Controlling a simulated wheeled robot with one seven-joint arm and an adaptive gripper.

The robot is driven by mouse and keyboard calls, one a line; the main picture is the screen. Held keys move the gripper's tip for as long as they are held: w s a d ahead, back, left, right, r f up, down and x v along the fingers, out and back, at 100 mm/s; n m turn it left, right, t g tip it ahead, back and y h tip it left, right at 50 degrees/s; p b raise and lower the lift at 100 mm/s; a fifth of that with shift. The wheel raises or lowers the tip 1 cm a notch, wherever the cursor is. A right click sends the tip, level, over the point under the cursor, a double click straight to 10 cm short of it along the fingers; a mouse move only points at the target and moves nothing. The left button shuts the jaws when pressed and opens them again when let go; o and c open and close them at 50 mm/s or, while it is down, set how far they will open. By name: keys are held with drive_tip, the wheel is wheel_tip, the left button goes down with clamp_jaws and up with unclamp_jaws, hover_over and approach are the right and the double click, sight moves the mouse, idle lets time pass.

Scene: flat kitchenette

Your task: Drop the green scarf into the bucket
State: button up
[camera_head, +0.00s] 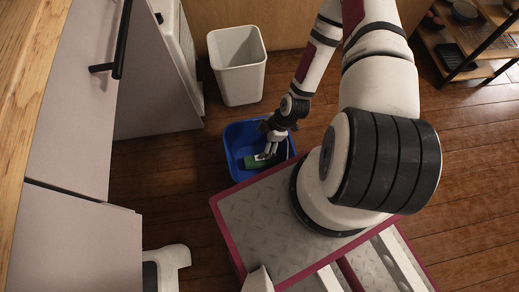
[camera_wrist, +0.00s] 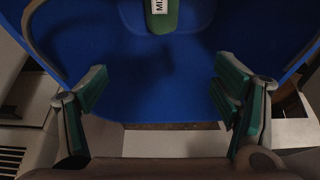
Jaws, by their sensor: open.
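The blue bucket (camera_head: 235,137) stands on the floor in front of my base. Its blue inside (camera_wrist: 160,62) fills much of the wrist view, with a curved handle at the left. A green thing with a white label (camera_head: 257,161) lies inside the bucket. It also shows at the top of the wrist view (camera_wrist: 162,20), cut off by the frame edge; I cannot tell whether it is the scarf. My gripper (camera_head: 271,150) points down at the bucket. Its fingers are spread in the wrist view (camera_wrist: 160,90), with nothing between them and the green thing beyond.
A white bin (camera_head: 238,65) stands behind the bucket. Grey cabinets (camera_head: 75,90) and a wooden counter (camera_head: 25,75) line the left. A shelf with bowls (camera_head: 465,35) stands at the far right. Wooden floor (camera_head: 165,175) is clear left of the bucket.

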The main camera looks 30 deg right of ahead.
drive_tip(key=v, duration=1.2)
